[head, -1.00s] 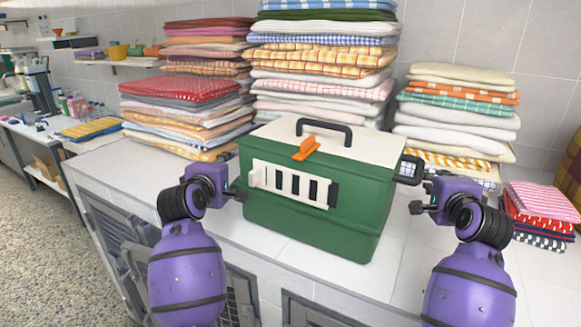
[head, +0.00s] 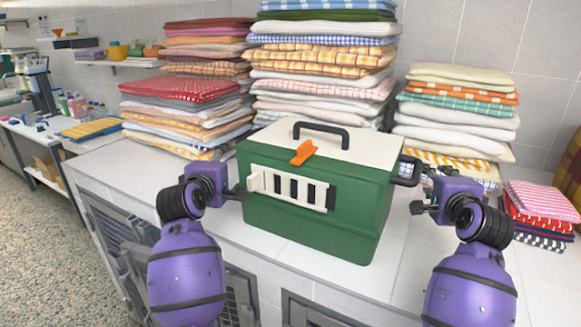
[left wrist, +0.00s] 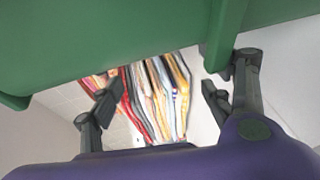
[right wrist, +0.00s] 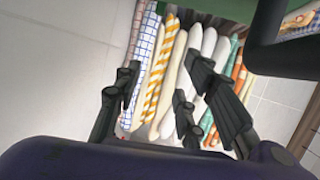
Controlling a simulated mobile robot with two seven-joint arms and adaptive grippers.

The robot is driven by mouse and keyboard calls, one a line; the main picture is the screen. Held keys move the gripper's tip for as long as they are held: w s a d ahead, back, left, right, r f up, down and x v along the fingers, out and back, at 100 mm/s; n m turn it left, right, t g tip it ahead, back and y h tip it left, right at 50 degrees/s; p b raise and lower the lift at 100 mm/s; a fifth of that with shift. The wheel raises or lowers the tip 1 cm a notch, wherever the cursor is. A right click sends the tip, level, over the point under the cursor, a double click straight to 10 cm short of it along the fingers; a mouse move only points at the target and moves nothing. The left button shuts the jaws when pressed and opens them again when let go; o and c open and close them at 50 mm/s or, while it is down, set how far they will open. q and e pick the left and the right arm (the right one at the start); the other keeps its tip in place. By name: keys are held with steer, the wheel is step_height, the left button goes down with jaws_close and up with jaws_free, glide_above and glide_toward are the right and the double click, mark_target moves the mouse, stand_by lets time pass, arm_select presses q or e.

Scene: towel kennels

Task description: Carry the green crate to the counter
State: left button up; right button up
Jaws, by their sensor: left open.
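The green crate (head: 310,230) has a cream lid with a dark top handle, an orange latch and a cream barred front. It appears to stand upright on the white tiled counter (head: 140,170), near its front edge. My left gripper (head: 240,193) is open at the crate's left side. In the left wrist view its fingers (left wrist: 160,97) are spread with nothing between them, below the green crate wall (left wrist: 90,50). My right gripper (head: 414,192) is at the crate's right side, by a dark side handle (head: 407,172). Its fingers (right wrist: 168,78) look apart and empty.
Tall stacks of folded towels (head: 320,75) stand close behind the crate, with another stack (head: 457,110) behind right. A low red towel stack (head: 538,215) is at the right. Metal kennel doors (head: 120,250) lie below the counter. Clear counter shows left of the crate.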

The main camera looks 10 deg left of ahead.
arm_select(q)
steer(key=shift+s+f, duration=0.1)
steer(key=shift+s, duration=0.05)
steer(key=v, duration=0.7)
steer(key=shift+s, duration=0.1)
arm_select(e)
steer(key=shift+o, duration=0.4)
steer(key=o, duration=0.7)
steer(key=shift+o, duration=0.2)
steer(key=shift+s, duration=0.1)
steer(key=v, duration=1.2)
